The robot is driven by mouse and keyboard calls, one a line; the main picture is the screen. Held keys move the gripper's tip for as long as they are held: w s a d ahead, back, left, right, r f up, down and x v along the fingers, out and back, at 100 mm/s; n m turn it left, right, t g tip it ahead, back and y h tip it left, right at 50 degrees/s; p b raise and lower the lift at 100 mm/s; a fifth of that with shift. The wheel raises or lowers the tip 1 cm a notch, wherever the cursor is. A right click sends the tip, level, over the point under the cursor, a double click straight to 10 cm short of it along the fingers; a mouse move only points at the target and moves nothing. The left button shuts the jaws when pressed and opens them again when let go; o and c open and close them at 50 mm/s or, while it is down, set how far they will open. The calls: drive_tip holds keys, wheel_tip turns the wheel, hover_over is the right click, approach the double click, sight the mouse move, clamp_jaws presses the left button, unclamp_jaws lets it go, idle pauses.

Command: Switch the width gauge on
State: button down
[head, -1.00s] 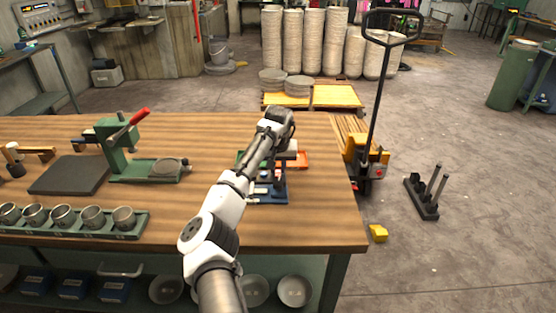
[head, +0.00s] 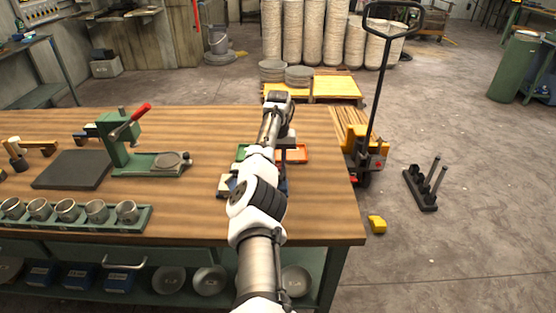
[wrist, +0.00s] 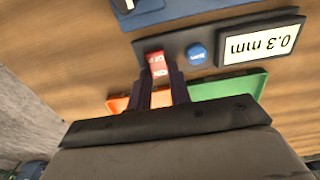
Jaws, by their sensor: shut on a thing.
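The width gauge (wrist: 225,45) is a dark bar in the wrist view. It has a light display (wrist: 262,44) reading 0.3 mm upside down, a blue round button (wrist: 197,54) and a red switch (wrist: 157,61) with small lettering that I cannot read surely. My gripper (wrist: 160,72) has its two dark fingers shut on the red switch, one on each side. In the head view my arm covers the gauge and the fingertips.
An orange tray (head: 294,154) and a green tray (head: 242,153) lie beside the gauge. A blue base (wrist: 165,12) is close to it. A green press with a red lever (head: 118,145) and a rack of cups (head: 75,221) stand to the left on the wooden table.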

sight(278, 165)
drive_tip(key=shift+s+a, duration=0.1)
drive_tip(key=c, duration=1.6)
unclamp_jaws()
drive_tip(key=shift+o, duration=0.2)
wheel_tip(278, 165, up, 14)
drive_tip(key=shift+b, duration=0.3)
drive_tip(key=shift+f, duration=0.1)
